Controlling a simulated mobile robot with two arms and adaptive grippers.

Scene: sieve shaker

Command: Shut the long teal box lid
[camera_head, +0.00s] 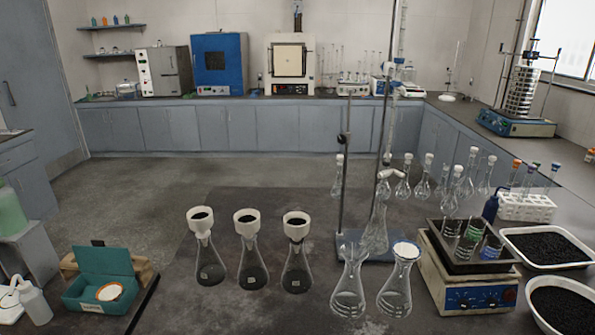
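The teal box (80,300) sits at the lower left, near the dark table's left edge. Its lid (103,261) stands up and open at the back of the box. A round white and orange item (109,292) shows inside the box. Neither of my grippers is in view.
A brown cardboard-like item (145,272) is right behind the box. A white wash bottle (33,300) stands to its left. Flasks with funnels (247,250) stand to its right. A shaker with a tray of beakers (466,285) and white trays of black granules (545,248) are at right.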

